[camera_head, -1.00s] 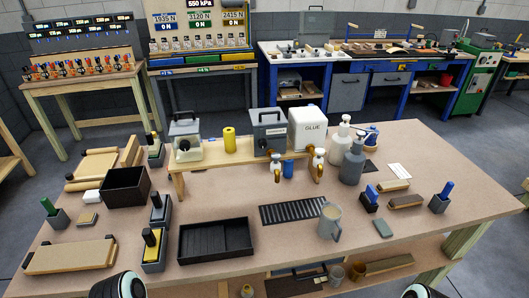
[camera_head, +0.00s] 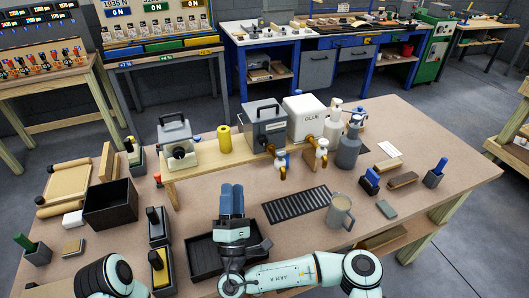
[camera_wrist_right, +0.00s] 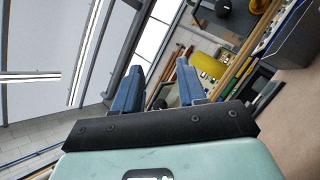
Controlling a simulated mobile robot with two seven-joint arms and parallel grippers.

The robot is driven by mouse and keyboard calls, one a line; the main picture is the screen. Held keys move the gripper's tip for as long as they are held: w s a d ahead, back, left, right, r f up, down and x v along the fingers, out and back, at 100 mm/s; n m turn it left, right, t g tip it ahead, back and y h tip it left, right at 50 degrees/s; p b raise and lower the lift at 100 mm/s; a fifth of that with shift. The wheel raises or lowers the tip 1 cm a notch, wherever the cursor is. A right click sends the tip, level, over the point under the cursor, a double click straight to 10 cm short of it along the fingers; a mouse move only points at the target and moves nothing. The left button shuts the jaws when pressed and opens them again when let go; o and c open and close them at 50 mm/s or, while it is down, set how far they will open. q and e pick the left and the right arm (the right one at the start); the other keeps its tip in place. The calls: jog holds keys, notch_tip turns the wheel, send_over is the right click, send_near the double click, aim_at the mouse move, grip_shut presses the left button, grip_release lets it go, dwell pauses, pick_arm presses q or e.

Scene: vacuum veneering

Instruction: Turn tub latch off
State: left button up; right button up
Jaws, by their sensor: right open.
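Three containers stand on a raised wooden shelf on the workbench in the head view. They are a grey-lidded clear box (camera_head: 177,150) with a round black knob (camera_head: 180,152) on its front, a dark grey tub (camera_head: 265,128) and a white GLUE tub (camera_head: 303,118). Brass-coloured taps (camera_head: 280,172) hang below the two tubs. I cannot tell which part is the latch. My right gripper (camera_head: 231,190) is open and empty, its blue fingers upright in front of the shelf, apart from the containers. The fingers also show in the right wrist view (camera_wrist_right: 158,78). My left gripper is out of view.
A yellow roll (camera_head: 224,138) stands between the clear box and grey tub. A black tray (camera_head: 203,263) lies under my right gripper. A black bin (camera_head: 110,207) is at left.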

jog(key=w+d+f+m+g+h, duration=0.3)
jog(key=w+d+m+g+h, duration=0.1)
jog(key=d+h, duration=0.1)
jog(key=p, duration=0.4)
send_near(264, 142)
jog(key=x, duration=0.7)
jog(key=shift+w+a+r, duration=0.1)
jog(key=shift+r, duration=0.1)
jog(key=shift+w+p, duration=0.3)
jog(key=shift+w, duration=0.1)
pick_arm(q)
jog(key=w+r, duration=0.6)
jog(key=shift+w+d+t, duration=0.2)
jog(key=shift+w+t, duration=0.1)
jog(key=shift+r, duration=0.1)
pick_arm(e)
jog(key=shift+s, duration=0.1)
grip_shut()
